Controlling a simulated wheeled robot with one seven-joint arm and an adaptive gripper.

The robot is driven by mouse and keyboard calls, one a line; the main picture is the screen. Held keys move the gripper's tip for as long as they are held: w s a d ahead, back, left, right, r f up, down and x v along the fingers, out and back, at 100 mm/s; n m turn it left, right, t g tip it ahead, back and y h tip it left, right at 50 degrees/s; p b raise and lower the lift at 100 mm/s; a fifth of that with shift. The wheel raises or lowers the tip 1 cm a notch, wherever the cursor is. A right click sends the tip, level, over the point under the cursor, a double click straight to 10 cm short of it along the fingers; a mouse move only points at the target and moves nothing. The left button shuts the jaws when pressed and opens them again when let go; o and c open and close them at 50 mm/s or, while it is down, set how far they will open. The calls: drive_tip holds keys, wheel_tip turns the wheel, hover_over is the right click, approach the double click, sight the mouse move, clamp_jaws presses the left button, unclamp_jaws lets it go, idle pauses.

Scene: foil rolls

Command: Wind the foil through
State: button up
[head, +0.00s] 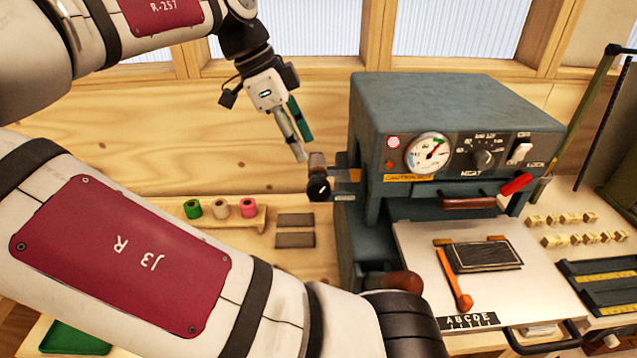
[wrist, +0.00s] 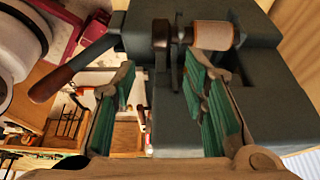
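The dark grey foil press (head: 455,105) stands on the bench right of centre in the head view. On its left side is a brownish foil roll (head: 318,160) with a dark round knob (head: 318,188) below it. A short orange-tan strip (head: 347,175) shows between roll and press. In the wrist view the pale brown roll (wrist: 213,35) sits beyond the fingertips, beside a dark bracket (wrist: 161,35). My gripper (head: 302,146) is just above and left of the roll, pointing down. Its green-padded fingers are apart and empty, as the wrist view (wrist: 160,68) shows.
Green, white and pink rolls (head: 248,208) stand on a wooden rack left of the press. A brown-handled lever (wrist: 55,82) sticks out near my left finger. The press's pale bed (head: 420,245) carries a dark plate (head: 485,256). Small type blocks (head: 560,220) lie at right.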

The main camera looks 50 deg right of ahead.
sight(319, 180)
drive_tip(key=x, duration=1.1)
drive_tip(key=shift+d+f, duration=0.1)
drive_tip(key=shift+f, duration=0.15)
clamp_jaws()
